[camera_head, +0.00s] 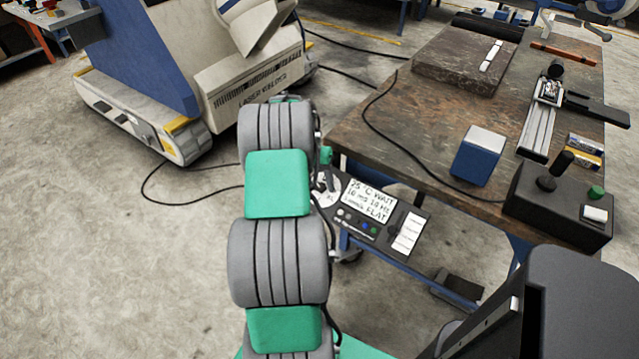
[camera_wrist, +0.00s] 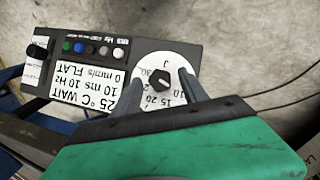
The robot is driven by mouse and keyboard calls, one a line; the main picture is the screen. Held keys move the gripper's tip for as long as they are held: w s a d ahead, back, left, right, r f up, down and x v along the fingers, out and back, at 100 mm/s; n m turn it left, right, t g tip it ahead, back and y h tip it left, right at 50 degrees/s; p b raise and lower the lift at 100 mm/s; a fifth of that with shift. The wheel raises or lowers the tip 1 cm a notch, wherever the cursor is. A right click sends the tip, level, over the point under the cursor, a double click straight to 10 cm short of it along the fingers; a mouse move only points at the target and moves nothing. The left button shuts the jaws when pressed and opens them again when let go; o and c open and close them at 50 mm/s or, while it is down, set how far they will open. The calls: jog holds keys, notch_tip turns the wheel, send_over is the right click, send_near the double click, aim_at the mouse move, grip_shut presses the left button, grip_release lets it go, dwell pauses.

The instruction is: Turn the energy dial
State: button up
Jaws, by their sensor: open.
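The energy dial is a round white disc with numbers and a black knob (camera_wrist: 159,79) at its middle, at the right end of a dark control panel. In the wrist view my gripper (camera_wrist: 175,83) is open, with one grey finger on each side of the knob. I cannot tell whether the fingers touch it. In the head view the white dial disc (camera_head: 325,190) shows partly behind my green and grey arm, and my gripper is hidden there. The panel (camera_head: 375,215) carries a white label with handwritten-style text, a row of small buttons and a second black knob (camera_wrist: 37,53).
A worktable (camera_head: 440,130) with a blue box (camera_head: 478,155), a black control box (camera_head: 560,205) and a stone slab (camera_head: 465,60) stands right of the panel. A large laser machine (camera_head: 250,90) stands behind. Black cables run across the floor and table. Open floor lies to the left.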

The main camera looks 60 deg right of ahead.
jog(key=shift+c, duration=0.4)
grip_shut()
jog(key=shift+m+b, duration=0.3)
jog(key=shift+b, duration=0.25)
jog(key=shift+s+f+m+t+b, duration=0.15)
jog(key=shift+m+t+b, duration=0.3)
jog(key=shift+b, duration=0.25)
jog(key=shift+m+t+b, duration=0.45)
jog(key=shift+m+b, duration=0.2)
jog(key=shift+b, duration=0.1)
jog(key=m+t, duration=0.2)
jog(key=m, duration=0.1)
jog(key=shift+s+r+b, duration=0.2)
jog(key=shift+r+b, duration=0.05)
jog(key=shift+b, duration=0.1)
jog(key=m+t+h, duration=0.1)
jog(key=m, duration=0.1)
jog(key=m+t+p, duration=0.1)
jog(key=m, duration=0.1)
jog(key=shift+s+a+m+t+h+p, duration=0.2)
jog(key=shift+m+t+h+p, duration=0.1)
jog(key=shift+h, duration=0.1)
jog(key=m+t+h, duration=0.1)
jog(key=m, duration=0.1)
jog(key=m+h+p, duration=0.1)
jog(key=m, duration=0.1)
jog(key=shift+s+a+f+m+t, duration=0.1)
jog(key=shift+f+m+t, duration=0.1)
jog(key=shift+m+t, duration=0.2)
jog(key=shift+h, duration=0.3)
